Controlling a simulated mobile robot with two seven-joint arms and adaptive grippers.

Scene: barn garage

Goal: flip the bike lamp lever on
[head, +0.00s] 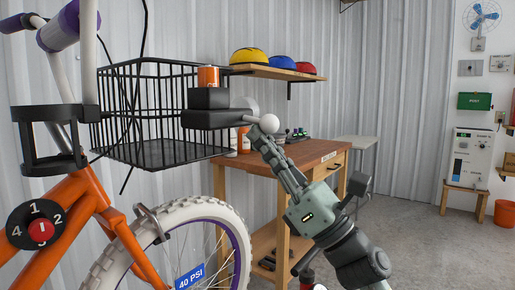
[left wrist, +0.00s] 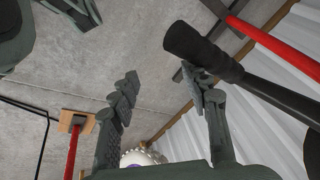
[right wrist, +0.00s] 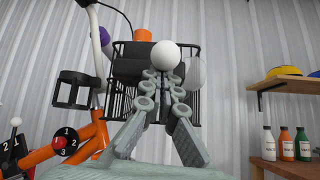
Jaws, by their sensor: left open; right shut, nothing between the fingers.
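The bike lamp (head: 208,118) is a dark box at the front of the black wire basket, with a pale round lens (head: 247,104). Its lever is a short grey stem ending in a white ball (head: 269,123), pointing right in the head view. The white ball (right wrist: 166,55) also shows in the right wrist view, just above my fingertips. My right gripper (head: 260,139) is shut and empty, its tips at the lower left of the ball; I cannot tell whether they touch. My left gripper (left wrist: 164,78) is open and empty in the left wrist view, outside the head view.
The orange bike (head: 90,200) fills the left, with a numbered dial (head: 40,230) on it. A wooden workbench (head: 290,160) stands behind my right arm, below a shelf (head: 275,72) with helmets. In the left wrist view, a dark-gripped bar (left wrist: 205,50) lies close to one left finger.

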